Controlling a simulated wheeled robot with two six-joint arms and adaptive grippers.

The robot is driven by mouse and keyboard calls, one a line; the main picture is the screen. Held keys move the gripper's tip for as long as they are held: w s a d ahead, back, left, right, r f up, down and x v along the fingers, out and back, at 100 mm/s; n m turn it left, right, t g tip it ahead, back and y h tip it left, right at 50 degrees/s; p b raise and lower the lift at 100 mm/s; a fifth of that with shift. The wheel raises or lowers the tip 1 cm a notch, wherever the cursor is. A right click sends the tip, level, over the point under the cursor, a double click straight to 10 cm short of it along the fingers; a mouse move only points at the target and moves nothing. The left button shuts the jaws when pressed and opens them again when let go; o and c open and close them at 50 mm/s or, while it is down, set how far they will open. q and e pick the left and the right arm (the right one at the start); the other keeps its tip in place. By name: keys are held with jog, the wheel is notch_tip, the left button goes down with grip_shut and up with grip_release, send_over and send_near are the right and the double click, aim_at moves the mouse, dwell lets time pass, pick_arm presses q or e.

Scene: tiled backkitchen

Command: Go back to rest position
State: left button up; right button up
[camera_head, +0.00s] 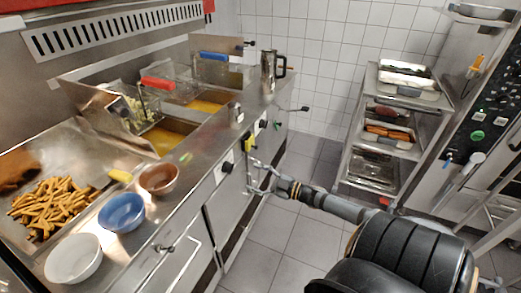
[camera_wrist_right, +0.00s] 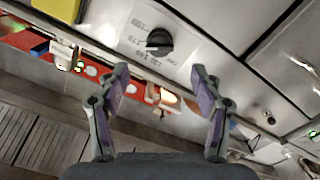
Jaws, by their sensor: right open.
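My right gripper (camera_head: 254,176) is in the middle of the head view, in front of the fryer counter's front panel. Its jaws are open and nothing is between them. In the right wrist view my right gripper (camera_wrist_right: 159,78) shows two spread fingers pointing at the panel. A black knob (camera_wrist_right: 159,40) on a pale label plate shows beyond and between the fingertips. I cannot tell whether a finger touches the panel. My right arm reaches in from the lower right of the head view. My left gripper is not in view.
The fryer counter (camera_head: 195,147) runs along the left, with a red-handled basket (camera_head: 157,83), a blue bowl (camera_head: 122,213), a white bowl (camera_head: 73,258) and a brown bowl (camera_head: 159,179). A tray rack (camera_head: 345,165) stands at the right. The tiled floor (camera_head: 277,240) between is clear.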

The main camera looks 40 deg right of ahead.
jog(key=shift+v, duration=1.1)
jog(key=s+d+f+m+g+h+p, duration=0.1)
jog(key=s+d+f+m+g+h, duration=0.2)
jog(key=f, duration=0.6)
jog(key=s+d+f+m+g+h+p, duration=0.1)
jog(key=s+f+m+h, duration=0.15)
jog(key=s+f, duration=0.5)
jog(key=s+d+f+m+g+h+p, duration=0.1)
jog(key=s+d+f+m+g+h, duration=0.2)
jog(key=f, duration=0.7)
jog(key=s+a+f+m+g, duration=0.1)
jog(key=s+a+f+g, duration=0.3)
jog(key=s+a+f, duration=0.4)
jog(key=s+a+f+g+p, duration=0.1)
jog(key=s+a+f+g, duration=0.3)
jog(key=s+a+f, duration=0.4)
jog(key=s+a, duration=0.5)
jog(key=s, duration=0.4)
jog(key=shift+m+y, duration=0.35)
